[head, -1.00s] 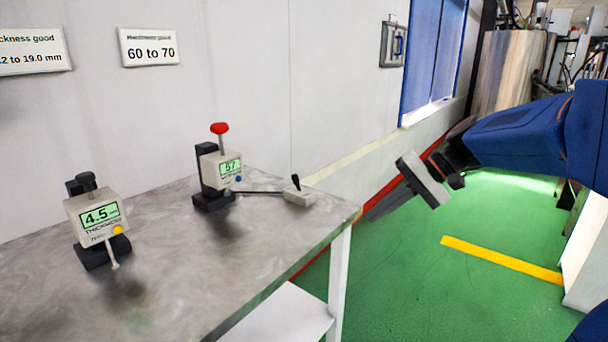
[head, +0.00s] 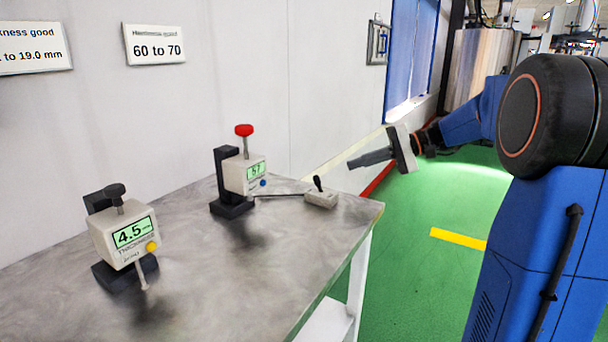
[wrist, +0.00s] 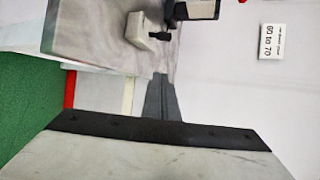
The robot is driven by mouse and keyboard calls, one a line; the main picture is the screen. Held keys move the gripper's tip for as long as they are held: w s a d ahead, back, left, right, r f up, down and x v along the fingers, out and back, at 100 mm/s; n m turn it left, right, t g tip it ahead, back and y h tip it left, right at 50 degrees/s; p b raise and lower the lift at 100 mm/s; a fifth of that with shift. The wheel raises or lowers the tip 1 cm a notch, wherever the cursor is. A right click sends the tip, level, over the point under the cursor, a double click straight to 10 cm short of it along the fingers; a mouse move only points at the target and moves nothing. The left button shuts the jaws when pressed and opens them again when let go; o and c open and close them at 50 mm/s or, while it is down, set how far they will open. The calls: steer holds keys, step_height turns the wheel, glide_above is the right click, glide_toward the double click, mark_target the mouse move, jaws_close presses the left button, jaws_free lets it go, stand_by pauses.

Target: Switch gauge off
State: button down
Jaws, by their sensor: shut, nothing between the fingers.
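Two gauges stand on the table. The thickness gauge (head: 124,238) at the front left reads 4.5 and has a yellow button. The hardness gauge (head: 243,175) with a red knob stands farther back and reads 57, with a blue button (head: 263,183). A cable runs from it to a small box with a black lever (head: 320,195), which also shows in the wrist view (wrist: 142,34). My gripper (head: 352,163) is shut and empty. It hangs past the table's right end, to the right of the lever box, pointing left. In the wrist view its fingers (wrist: 160,80) are together.
The grey table (head: 290,260) has clear surface in front of the gauges. A wall behind it carries a "60 to 70" sign (head: 154,44) and a thickness sign (head: 35,47). Green floor (head: 400,250) lies open right of the table.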

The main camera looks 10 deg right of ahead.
mark_target(318, 184)
steer(key=shift+w+a+r, duration=0.1)
steer(key=shift+w+a, duration=0.2)
steer(key=shift+a, duration=0.15)
steer(key=shift+a, duration=0.1)
steer(key=x, duration=0.9)
steer(key=shift+w+a, duration=0.1)
steer(key=shift+a, duration=0.25)
steer(key=shift+s+r, duration=0.15)
steer(key=shift+s, duration=1.2)
steer(key=shift+s+a+r, duration=0.1)
steer(key=shift+s+r, duration=0.1)
steer(key=shift+s, duration=0.35)
